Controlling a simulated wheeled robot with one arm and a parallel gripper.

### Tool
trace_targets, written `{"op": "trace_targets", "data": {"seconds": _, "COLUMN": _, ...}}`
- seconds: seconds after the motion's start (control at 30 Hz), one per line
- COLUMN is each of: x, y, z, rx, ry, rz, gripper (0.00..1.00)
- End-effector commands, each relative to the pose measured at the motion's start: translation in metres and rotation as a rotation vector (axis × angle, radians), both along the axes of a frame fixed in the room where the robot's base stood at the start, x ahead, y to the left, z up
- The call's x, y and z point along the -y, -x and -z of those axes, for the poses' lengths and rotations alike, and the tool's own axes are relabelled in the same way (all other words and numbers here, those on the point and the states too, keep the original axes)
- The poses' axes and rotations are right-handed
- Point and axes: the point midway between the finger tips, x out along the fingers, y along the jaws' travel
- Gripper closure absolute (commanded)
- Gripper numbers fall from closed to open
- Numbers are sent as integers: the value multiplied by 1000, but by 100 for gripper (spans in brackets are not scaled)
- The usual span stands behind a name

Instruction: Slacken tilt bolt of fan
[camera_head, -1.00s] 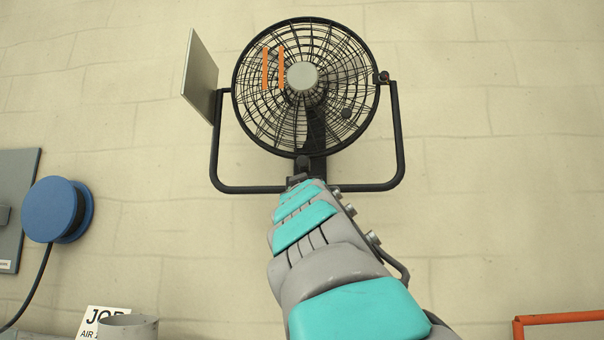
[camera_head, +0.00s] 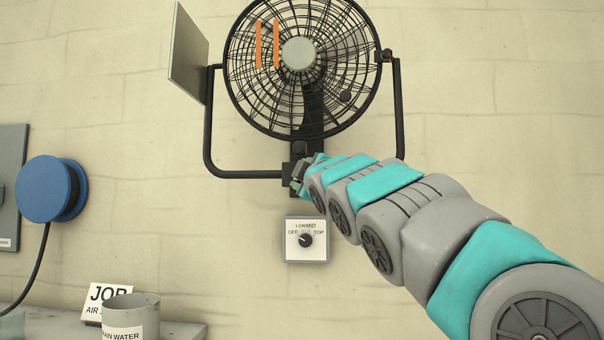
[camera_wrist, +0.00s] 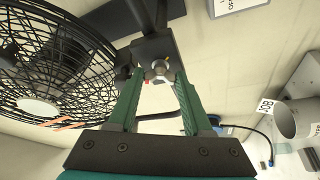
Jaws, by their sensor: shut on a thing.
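The black caged fan (camera_head: 300,95) hangs on the wall in a black U-shaped yoke (camera_head: 208,130). A dark mounting bracket (camera_wrist: 140,48) sits below it. My gripper (camera_wrist: 158,76) is at this bracket, its green fingers shut on a round metal bolt (camera_wrist: 161,69) there. In the head view my gripper (camera_head: 298,180) is at the lower middle of the yoke and hides the bolt. A small knob (camera_head: 387,55) shows on the yoke's right side, apart from my gripper. I cannot tell how tight the bolt is.
A dial switch box (camera_head: 306,240) is on the wall just below my gripper. A flat grey panel (camera_head: 188,55) stands by the yoke's left side. A blue reel (camera_head: 50,190) and a grey can (camera_head: 131,318) are at the left. My arm covers the lower right.

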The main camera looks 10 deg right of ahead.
Motion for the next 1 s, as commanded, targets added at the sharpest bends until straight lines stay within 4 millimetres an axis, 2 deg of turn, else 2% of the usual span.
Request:
{"op": "trace_targets", "data": {"seconds": 0.5, "x": -1, "y": 0, "z": -3, "rx": -95, "ry": 291, "rz": -2, "gripper": 100}}
{"op": "trace_targets", "data": {"seconds": 1.0, "x": 0, "y": 0, "z": -3, "rx": -119, "ry": 367, "rz": 0, "gripper": 100}}
